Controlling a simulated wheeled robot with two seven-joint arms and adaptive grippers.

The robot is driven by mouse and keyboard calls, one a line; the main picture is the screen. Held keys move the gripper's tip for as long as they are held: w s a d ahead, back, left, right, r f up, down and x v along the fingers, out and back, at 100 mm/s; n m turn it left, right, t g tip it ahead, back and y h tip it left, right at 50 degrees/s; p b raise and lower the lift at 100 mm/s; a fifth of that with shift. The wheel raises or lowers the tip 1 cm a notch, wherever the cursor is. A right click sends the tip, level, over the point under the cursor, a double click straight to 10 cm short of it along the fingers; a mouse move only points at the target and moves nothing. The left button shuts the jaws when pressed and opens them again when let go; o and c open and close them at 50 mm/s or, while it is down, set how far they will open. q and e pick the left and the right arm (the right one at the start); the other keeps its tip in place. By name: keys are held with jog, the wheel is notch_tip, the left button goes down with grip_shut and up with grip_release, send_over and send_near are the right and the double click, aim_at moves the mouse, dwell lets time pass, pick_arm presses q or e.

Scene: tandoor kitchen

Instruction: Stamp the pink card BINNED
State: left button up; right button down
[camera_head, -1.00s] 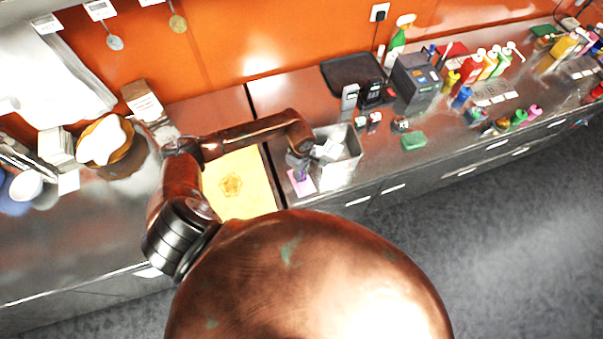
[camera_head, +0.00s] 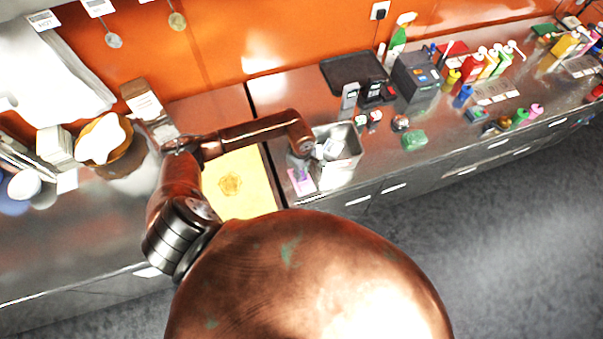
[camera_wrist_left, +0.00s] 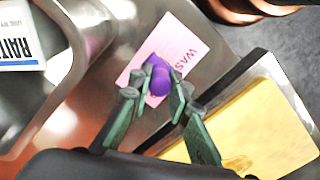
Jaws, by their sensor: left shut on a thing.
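The pink card (camera_head: 302,186) lies on the steel counter, left of a metal bin. In the left wrist view the pink card (camera_wrist_left: 188,42) shows printed letters starting "WAS"; the stamp covers part of it. My left gripper (camera_head: 302,163) is over the card. In the left wrist view my left gripper (camera_wrist_left: 155,95) has its green fingers shut on a purple stamp (camera_wrist_left: 159,77). The stamp's end is over the card; I cannot tell whether it touches. My right gripper is not in view.
The metal bin (camera_head: 345,175), with items inside, stands right beside the card. A green sponge (camera_head: 414,140) and several bottles are further right. Bare counter shows behind the bin.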

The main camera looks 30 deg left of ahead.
pick_arm(q)
jog(key=shift+f, duration=0.1)
dwell(0.5)
jog(key=shift+s+b, duration=0.1)
jog(key=shift+b, duration=0.25)
dwell(0.4)
dwell(0.4)
jog(key=shift+r+p, duration=0.6)
jog(key=shift+r, duration=0.5)
jog(key=shift+r+p, duration=0.95)
jog(key=shift+r, duration=1.45)
